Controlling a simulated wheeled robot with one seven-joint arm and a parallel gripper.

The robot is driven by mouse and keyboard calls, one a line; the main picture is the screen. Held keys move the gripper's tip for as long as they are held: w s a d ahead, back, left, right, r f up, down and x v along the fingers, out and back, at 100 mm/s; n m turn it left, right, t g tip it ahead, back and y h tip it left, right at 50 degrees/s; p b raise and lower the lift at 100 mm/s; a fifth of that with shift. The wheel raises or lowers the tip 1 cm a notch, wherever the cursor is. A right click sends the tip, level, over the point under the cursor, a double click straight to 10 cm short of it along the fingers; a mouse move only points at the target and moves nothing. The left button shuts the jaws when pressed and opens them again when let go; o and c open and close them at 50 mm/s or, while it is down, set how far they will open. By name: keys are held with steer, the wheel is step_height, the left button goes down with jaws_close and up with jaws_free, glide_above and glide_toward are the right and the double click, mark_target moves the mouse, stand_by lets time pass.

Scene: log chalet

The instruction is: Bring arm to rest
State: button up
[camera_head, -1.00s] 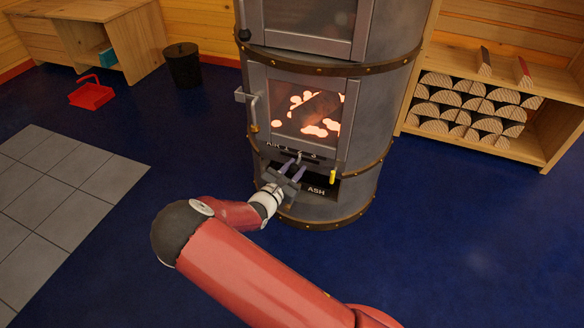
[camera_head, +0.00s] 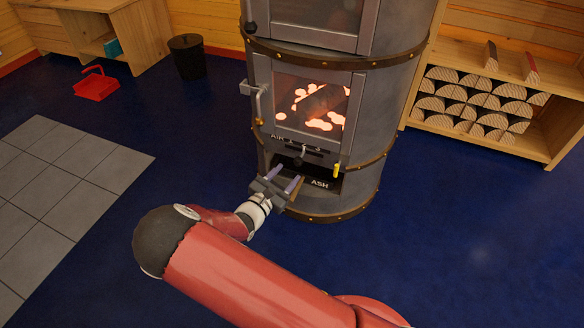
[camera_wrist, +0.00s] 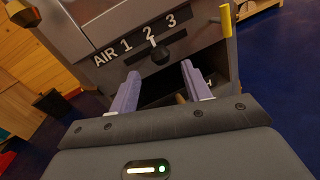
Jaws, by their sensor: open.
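My gripper (camera_head: 285,181) is open and empty, just in front of the lower part of the grey stove (camera_head: 280,158). Its two purple fingers also show in the wrist view (camera_wrist: 160,92), pointing at the dark ash opening below the air lever. The air lever (camera_head: 303,152) has a black knob in the wrist view (camera_wrist: 160,54) and stands near the 2 on the AIR scale. The fingers appear apart from the lever. My red arm reaches forward and left from the bottom of the head view.
The stove's glass door (camera_head: 308,102) shows glowing embers. A yellow-tipped handle (camera_head: 337,170) sticks out right of the air scale. A log shelf (camera_head: 545,147) stands at right. A black bin (camera_head: 187,57) and red pan (camera_head: 96,86) are at left. Blue floor around the stove is clear.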

steer(key=shift+s+a, duration=0.15)
steer(key=shift+s, duration=0.2)
steer(key=s+d+r+m+g+p, duration=0.2)
steer(key=s+d+r+m+g, duration=0.3)
steer(key=d+r+m+g, duration=0.3)
steer(key=s+d+r+m+g+p, duration=0.1)
steer(key=s+d+r+m+g, duration=0.4)
steer(key=d+r+m, duration=0.5)
steer(key=s+d+r+m+t+y+p, duration=0.2)
steer(key=s+r+m+y, duration=0.7)
steer(key=s+r, duration=0.7)
steer(key=shift+s+d+m+t+p, duration=0.15)
steer(key=shift+s+m+t+p, duration=0.15)
steer(key=shift+s+t+p, duration=0.45)
